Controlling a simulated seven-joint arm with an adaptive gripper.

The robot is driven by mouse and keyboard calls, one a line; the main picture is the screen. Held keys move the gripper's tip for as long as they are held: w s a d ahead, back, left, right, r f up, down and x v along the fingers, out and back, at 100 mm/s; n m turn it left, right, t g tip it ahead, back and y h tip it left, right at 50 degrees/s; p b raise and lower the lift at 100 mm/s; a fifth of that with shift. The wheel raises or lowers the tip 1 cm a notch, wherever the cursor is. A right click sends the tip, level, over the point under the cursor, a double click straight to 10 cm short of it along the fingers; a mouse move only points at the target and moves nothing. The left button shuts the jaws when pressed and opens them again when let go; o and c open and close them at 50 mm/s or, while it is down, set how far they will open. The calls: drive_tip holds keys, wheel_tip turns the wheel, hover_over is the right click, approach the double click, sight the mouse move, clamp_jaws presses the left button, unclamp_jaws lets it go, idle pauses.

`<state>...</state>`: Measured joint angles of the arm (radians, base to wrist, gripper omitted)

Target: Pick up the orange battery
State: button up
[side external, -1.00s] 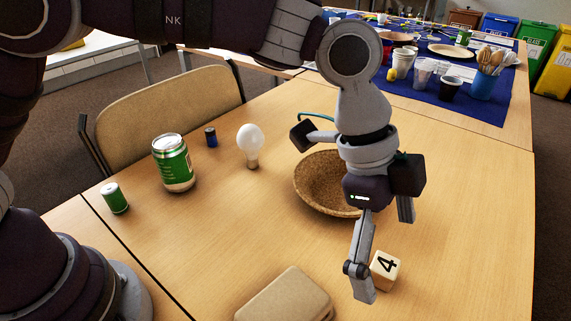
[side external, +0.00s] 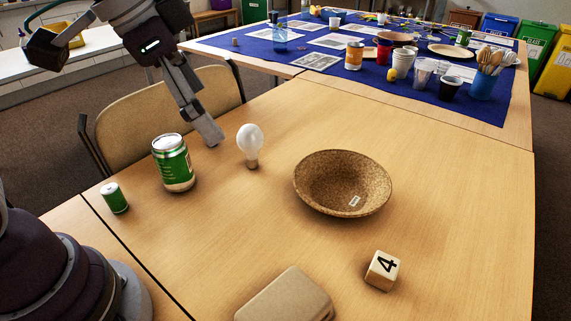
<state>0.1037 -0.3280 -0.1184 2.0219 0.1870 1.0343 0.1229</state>
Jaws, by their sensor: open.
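No orange battery can be made out in the side external view. A small green cylinder (side external: 114,198), perhaps a battery, stands upright at the left of the table. My gripper (side external: 203,122) is at the table's far left side, fingers pointing down, behind the green can and left of the light bulb. It is open, and no object shows held in it. The small blue cylinder seen earlier at that spot is hidden behind the fingers now.
A green can (side external: 173,163) and a white light bulb (side external: 250,145) stand near my gripper. A brown bowl (side external: 343,183), a cube marked 4 (side external: 382,270) and a tan case (side external: 287,297) are farther right. Between them the table (side external: 450,215) is clear.

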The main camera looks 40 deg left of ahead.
drive_tip(key=s+a+f+n, duration=0.1)
drive_tip(key=s+a+n, duration=0.1)
drive_tip(key=a+n, duration=0.1)
drive_tip(key=s+a+f+n+t+y, duration=0.1)
drive_tip(key=s+a+f+n, duration=0.1)
drive_tip(key=a+n, duration=0.1)
drive_tip(key=shift+s+a+f+y, duration=0.3)
drive_tip(key=shift+s+a, duration=0.05)
drive_tip(key=shift+a, duration=0.4)
drive_tip(key=c, duration=0.8)
drive_tip(key=w+d+f+m+g+h, duration=0.1)
drive_tip(key=w+d+f+m+h, duration=0.1)
drive_tip(key=w+d+m, duration=0.45)
drive_tip(key=w+d+f+m+g+h, duration=0.25)
drive_tip(key=d+m, duration=0.45)
drive_tip(key=d, duration=0.5)
drive_tip(key=d+f+m, duration=0.1)
drive_tip(key=d+f, duration=0.4)
drive_tip(key=s+d+f+m+g+h, duration=0.1)
drive_tip(key=d+f+m, duration=0.1)
drive_tip(key=d+f, duration=0.3)
drive_tip(key=d+f+m, duration=0.1)
drive_tip(key=d+f, duration=0.4)
drive_tip(key=shift+s+d+f+m+g+h, duration=0.1)
drive_tip(key=shift+s+d+m+g+h, duration=0.15)
drive_tip(key=shift+d+g, duration=0.1)
